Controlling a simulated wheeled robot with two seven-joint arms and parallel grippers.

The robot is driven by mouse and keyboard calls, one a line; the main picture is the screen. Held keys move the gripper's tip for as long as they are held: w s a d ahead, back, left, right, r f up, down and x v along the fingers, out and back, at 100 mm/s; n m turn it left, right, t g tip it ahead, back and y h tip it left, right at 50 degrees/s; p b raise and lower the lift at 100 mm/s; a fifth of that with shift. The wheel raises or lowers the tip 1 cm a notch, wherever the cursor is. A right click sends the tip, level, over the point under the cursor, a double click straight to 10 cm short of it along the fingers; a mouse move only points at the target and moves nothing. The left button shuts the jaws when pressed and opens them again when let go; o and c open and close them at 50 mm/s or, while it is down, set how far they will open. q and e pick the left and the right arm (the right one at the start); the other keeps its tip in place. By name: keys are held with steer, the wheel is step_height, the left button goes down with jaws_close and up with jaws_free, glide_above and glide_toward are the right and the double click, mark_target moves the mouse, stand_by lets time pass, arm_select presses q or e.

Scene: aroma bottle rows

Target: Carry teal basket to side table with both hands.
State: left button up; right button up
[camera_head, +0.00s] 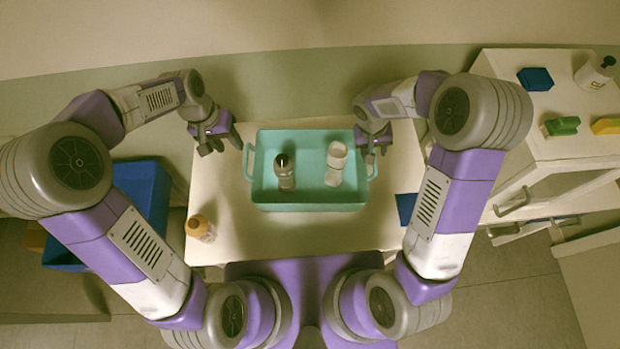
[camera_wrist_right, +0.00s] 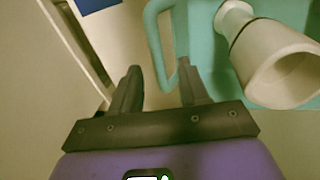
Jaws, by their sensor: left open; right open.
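The teal basket (camera_head: 310,206) sits on a cream table (camera_head: 290,236), with a handle loop at each end. A dark-capped bottle (camera_head: 285,176) and a pale cup-topped bottle (camera_head: 334,166) stand in it; the pale one also shows in the right wrist view (camera_wrist_right: 268,50). My left gripper (camera_head: 226,148) is open just left of the basket's left handle, apart from it. My right gripper (camera_head: 372,157) is open at the right handle. In the right wrist view, the handle (camera_wrist_right: 158,45) lies just ahead of the open fingers (camera_wrist_right: 157,82); contact cannot be told.
A brown bottle (camera_head: 198,228) stands at the table's left side. A blue bin (camera_head: 150,190) is left of the table. A cream cabinet (camera_head: 545,100) at right carries a blue block (camera_head: 536,79), a green block (camera_head: 562,126), a yellow block (camera_head: 606,126) and a white bottle (camera_head: 594,74).

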steer(key=v, duration=0.9)
